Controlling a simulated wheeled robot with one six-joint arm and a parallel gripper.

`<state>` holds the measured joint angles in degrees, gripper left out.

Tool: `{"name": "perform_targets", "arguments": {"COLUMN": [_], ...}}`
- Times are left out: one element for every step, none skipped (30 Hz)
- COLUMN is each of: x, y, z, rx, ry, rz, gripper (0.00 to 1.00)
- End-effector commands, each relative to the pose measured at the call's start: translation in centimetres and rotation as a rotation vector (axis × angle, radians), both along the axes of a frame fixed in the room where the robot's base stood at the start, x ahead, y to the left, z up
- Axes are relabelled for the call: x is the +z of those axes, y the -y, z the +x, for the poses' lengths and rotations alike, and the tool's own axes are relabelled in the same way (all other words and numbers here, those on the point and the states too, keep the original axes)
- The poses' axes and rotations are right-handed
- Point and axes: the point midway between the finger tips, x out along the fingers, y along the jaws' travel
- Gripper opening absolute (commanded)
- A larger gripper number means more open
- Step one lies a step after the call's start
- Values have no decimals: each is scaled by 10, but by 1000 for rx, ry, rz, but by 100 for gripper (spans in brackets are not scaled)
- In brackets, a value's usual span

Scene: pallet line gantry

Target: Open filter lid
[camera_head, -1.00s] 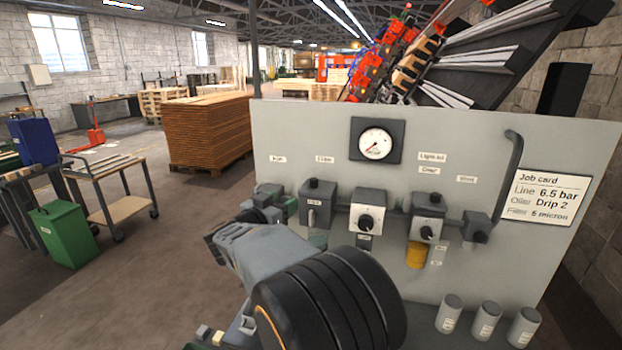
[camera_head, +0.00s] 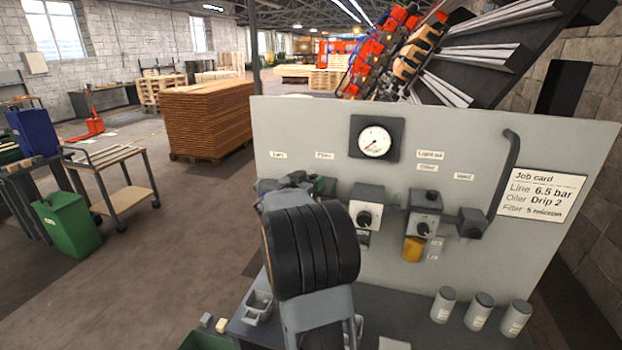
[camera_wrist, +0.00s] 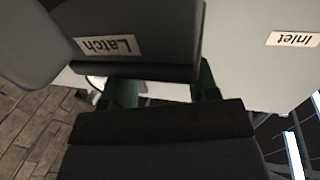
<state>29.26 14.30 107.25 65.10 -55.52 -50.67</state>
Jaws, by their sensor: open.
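In the wrist view, a dark block with a "Latch" label (camera_wrist: 108,45) fills the upper middle, close ahead of my gripper (camera_wrist: 165,90). The two green fingers stand apart, one towards each side of this block. The block hides their ends, so I cannot tell whether they touch it. In the head view my arm covers the filter unit on the grey panel, and its lid is hidden there. Only a small green part of my gripper (camera_head: 320,186) shows beside the wrist.
On the panel (camera_head: 290,125), the regulator (camera_head: 366,211) and the oiler with its yellow bowl (camera_head: 414,247) stand right of my arm. A gauge (camera_head: 375,140) sits above. Several grey canisters, including one (camera_head: 443,305), stand on the bench. A job card (camera_head: 541,195) hangs at right.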

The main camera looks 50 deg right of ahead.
Motion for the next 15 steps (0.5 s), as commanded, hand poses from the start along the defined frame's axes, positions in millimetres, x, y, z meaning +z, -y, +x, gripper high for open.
{"name": "perform_targets", "arguments": {"x": [0, 0, 0, 0, 0, 0, 0, 0, 0, 0, 0, 0, 0, 0, 0], "y": [1, 1, 1, 1, 1, 1, 1, 1, 1, 1, 1, 1, 1, 1, 1], "z": [0, 0, 0, 0, 0, 0, 0, 0, 0, 0, 0, 0, 0, 0, 0], "rx": [0, 0, 0, 0, 1, 0, 0, 0, 0, 0, 0, 0, 0, 0, 0], "ry": [0, 0, 0, 1, 1, 1, 1, 1, 1, 1, 1, 1, 1, 1, 1], "rz": [0, 0, 0, 0, 0, 0, 0, 0, 0, 0, 0, 0, 0, 0, 0], "gripper": [54, 54, 54, 54, 54, 54, 54, 54, 52, 49, 47, 43, 40, 37, 33]}}
